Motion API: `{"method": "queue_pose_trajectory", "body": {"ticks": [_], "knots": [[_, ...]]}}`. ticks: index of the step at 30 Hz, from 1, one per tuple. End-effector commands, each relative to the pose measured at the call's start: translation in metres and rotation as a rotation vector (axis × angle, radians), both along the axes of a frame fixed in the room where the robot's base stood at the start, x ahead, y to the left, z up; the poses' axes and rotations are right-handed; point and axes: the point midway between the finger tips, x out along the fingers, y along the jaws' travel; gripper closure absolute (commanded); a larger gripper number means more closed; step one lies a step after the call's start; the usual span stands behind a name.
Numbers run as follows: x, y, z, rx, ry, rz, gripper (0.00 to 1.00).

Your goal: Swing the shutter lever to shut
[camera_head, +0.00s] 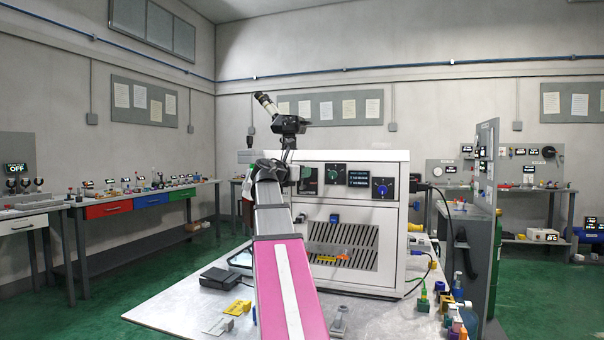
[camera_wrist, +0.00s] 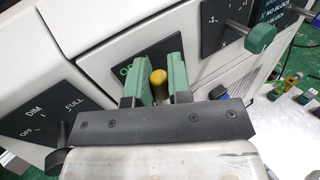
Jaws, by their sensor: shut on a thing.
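The shutter lever shows in the wrist view as a yellow rounded tip (camera_wrist: 158,80) between my fingers. My gripper (camera_wrist: 160,78) is shut on the lever, one green finger on each side of the yellow tip. The lever's lower part is hidden by the fingers and the gripper body. In the head view my arm reaches to the left part of the white machine's front (camera_head: 400,240), and the lever and fingertips cannot be made out there.
In the wrist view, a DIM/FULL/OFF panel (camera_wrist: 48,118) with a dark knob lies left, and a green knob (camera_wrist: 260,38) lies right. In the head view, a black box (camera_head: 220,278) and yellow parts (camera_head: 238,307) lie on the table, with coloured bottles (camera_head: 458,318) at its right.

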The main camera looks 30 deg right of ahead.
Motion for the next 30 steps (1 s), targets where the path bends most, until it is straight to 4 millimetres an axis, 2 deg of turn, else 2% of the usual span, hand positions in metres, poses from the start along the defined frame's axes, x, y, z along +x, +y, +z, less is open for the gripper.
{"method": "queue_pose_trajectory", "body": {"ticks": [14, 30], "knots": [[-0.018, -0.014, -0.006, 0.255, -0.299, 0.000, 1.00], [-0.035, -0.029, -0.026, 0.588, -0.689, 0.000, 1.00]]}}
